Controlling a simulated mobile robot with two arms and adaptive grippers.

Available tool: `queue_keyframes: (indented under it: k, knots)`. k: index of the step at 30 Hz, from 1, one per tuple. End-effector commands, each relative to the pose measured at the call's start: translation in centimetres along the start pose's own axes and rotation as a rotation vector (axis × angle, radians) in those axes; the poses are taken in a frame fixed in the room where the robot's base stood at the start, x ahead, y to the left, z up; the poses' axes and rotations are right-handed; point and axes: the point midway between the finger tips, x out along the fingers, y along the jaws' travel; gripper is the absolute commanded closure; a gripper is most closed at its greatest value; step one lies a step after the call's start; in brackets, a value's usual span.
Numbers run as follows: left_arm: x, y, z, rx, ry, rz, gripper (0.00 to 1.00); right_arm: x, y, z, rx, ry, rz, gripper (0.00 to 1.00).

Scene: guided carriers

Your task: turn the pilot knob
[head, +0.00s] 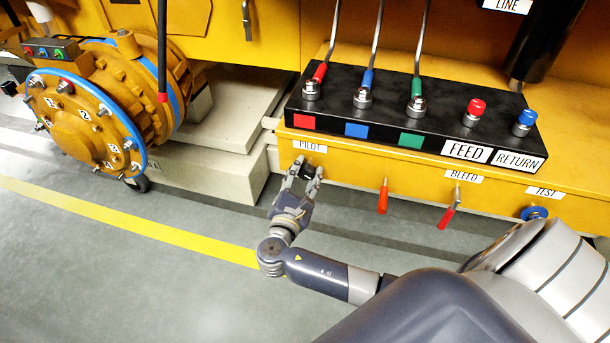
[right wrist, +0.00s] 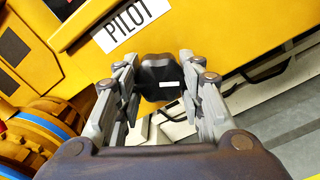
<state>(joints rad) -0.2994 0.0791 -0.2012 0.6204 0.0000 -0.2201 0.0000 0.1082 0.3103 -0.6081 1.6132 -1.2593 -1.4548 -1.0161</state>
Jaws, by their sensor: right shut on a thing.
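The pilot knob is a black knob with a short white mark, seen in the right wrist view (right wrist: 157,70) on the yellow panel (right wrist: 215,35). The white PILOT label (right wrist: 122,27) is beside it; in the head view the label (head: 310,146) sits just above my right gripper (head: 304,172). My right gripper, also in the right wrist view (right wrist: 158,88), has its fingers on either side of the knob and is shut on it. In the head view the fingers hide most of the knob. My left gripper is not in view.
Right of the knob hang a red handle (head: 383,196), the BLEED lever (head: 450,209) and the blue TEST knob (head: 534,212). Above is a black block (head: 340,118) with hose fittings. A yellow flanged drum (head: 85,125) stands left. The floor in front is clear.

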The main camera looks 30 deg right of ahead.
Motion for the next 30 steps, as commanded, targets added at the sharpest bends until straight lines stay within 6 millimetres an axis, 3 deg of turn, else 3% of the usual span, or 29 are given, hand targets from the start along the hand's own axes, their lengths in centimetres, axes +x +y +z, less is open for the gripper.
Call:
queue_keyframes:
  k: [9,23,24,26,30]
  knots:
    - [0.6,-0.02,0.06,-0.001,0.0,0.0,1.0,0.02,0.02,-0.01,0.107,-0.001,-0.001,0.88]
    - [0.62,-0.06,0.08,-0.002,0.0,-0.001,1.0,0.03,0.05,0.06,0.119,-0.002,0.0,0.88]
    - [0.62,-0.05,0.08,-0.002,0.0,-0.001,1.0,0.03,0.05,0.06,0.119,-0.002,0.0,0.58]
    - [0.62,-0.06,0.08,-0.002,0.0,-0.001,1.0,0.03,0.05,0.06,0.119,-0.002,0.0,0.44]
    - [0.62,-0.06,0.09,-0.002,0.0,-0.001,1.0,0.02,0.06,0.05,0.119,-0.001,0.0,0.44]
